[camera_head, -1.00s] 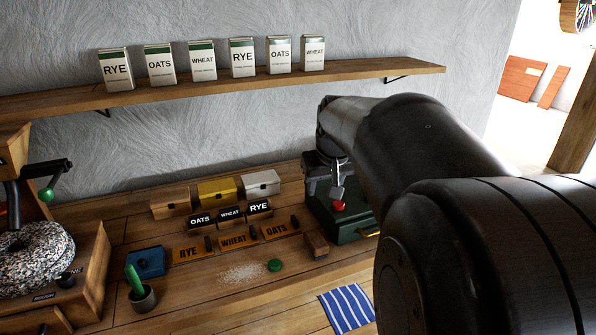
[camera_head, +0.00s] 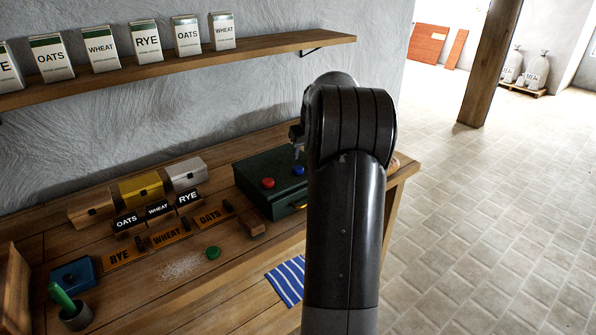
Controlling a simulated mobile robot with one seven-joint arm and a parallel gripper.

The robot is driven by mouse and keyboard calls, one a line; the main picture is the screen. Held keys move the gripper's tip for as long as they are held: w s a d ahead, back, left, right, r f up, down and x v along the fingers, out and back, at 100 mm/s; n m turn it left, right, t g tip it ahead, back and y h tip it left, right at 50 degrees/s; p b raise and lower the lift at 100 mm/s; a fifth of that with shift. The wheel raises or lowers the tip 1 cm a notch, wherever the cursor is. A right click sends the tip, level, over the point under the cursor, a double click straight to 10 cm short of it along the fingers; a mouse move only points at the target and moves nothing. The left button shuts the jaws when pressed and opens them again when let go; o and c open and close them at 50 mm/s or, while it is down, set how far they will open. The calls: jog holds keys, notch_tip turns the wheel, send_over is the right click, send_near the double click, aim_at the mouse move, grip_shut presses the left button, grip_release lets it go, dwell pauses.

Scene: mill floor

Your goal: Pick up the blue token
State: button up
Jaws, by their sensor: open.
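The blue token (camera_head: 299,171) is a small round disc on top of the dark green box (camera_head: 262,163), near its right side. A red token (camera_head: 268,183) lies on the same lid to its left. My gripper (camera_head: 298,150) shows only in part at the left of my dark arm, above the back right of the box. It is open and apart from the blue token, higher in the picture. The arm hides the rest of the gripper and the right end of the box.
A green token (camera_head: 213,253) lies on the bench near spilled flour. Small boxes and name blocks stand left of the green box, with a wooden block (camera_head: 251,224) before it. A shelf (camera_head: 180,66) with cartons hangs above. A striped cloth (camera_head: 287,280) lies at the front.

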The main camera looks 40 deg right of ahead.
aim_at(298, 168)
jog(key=x, duration=0.8)
jog(key=shift+w+a+f, duration=0.1)
jog(key=shift+w+f, duration=0.05)
jog(key=shift+w, duration=0.35)
jog(key=c, duration=0.7)
